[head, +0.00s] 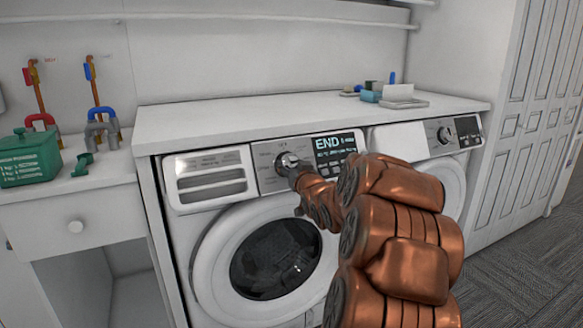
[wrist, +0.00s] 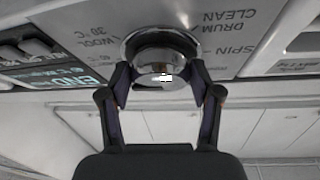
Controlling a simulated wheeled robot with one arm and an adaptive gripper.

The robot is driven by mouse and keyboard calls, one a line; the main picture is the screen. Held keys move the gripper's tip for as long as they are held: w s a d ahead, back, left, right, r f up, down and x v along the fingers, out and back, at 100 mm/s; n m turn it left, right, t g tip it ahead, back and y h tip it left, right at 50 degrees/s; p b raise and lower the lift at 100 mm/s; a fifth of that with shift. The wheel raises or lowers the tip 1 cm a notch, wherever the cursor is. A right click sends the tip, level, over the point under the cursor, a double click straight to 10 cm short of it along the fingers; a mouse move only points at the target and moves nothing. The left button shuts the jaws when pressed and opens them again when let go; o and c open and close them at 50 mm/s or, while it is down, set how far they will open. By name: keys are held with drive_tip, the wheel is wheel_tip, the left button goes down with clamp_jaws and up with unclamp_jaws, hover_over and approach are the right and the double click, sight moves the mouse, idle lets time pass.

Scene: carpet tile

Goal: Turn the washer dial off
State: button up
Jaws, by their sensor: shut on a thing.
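The washer (head: 210,235) is a white front-loader under a white counter, with its round door closed. Its silver dial (head: 290,160) sits on the grey control panel, left of a lit display (head: 335,145) that reads "END". My gripper (head: 294,172) reaches the dial from the front right. In the wrist view the dial (wrist: 160,52) is between the two fingers (wrist: 162,85), which are shut on its sides. The wrist picture is upside down, with printed labels such as "SPIN" and "DRUM CLEAN" around the dial. My arm hides part of the washer's right side.
A second machine (head: 432,140) with its own dial (head: 445,134) stands to the right. The counter (head: 250,118) above is mostly clear, with small items (head: 385,93) at its right end. A green box (head: 28,160) sits on the left cabinet. Carpet floor (head: 520,265) is free at right.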

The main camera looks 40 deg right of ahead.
drive_tip(key=c, duration=0.4)
